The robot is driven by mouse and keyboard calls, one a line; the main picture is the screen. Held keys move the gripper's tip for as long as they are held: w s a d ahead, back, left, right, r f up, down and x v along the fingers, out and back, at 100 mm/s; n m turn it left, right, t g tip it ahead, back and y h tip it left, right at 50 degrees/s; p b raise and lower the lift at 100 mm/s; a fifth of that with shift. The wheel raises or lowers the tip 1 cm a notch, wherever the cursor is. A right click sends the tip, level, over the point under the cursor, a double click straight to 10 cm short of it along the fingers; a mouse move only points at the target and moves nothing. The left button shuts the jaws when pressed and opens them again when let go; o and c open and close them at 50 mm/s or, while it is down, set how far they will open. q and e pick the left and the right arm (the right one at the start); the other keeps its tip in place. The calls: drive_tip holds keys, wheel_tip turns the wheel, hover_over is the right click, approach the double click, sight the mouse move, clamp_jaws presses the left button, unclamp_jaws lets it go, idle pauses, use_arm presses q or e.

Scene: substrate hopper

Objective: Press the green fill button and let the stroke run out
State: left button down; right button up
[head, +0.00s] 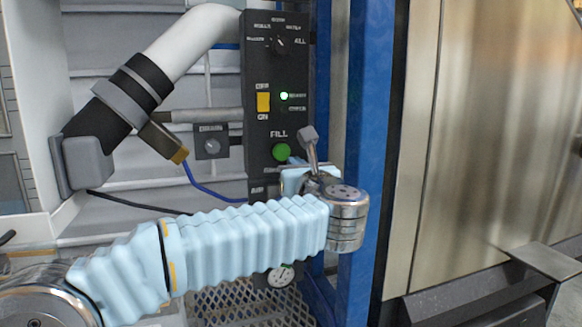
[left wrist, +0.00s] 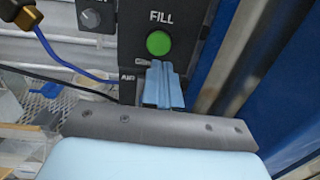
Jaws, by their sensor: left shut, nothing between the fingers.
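The green fill button (head: 282,152) sits on a black control panel (head: 262,72) under the word FILL. It also shows clearly, uncovered, in the left wrist view (left wrist: 159,43). My left gripper (head: 293,179) is just below the button in the head view, mostly hidden behind my own wrist. In the left wrist view its light blue fingers (left wrist: 160,68) are together and empty, with the tips just under the button. I cannot tell how far the tips stand off the panel. My right gripper is in neither view.
A grey knob box (head: 210,141) and blue hose (head: 212,193) are to the left. A blue post (head: 366,150) stands to the right.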

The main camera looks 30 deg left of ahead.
use_arm(q)
drive_tip(key=shift+b+v, duration=0.45)
drive_tip(key=shift+v, duration=2.3)
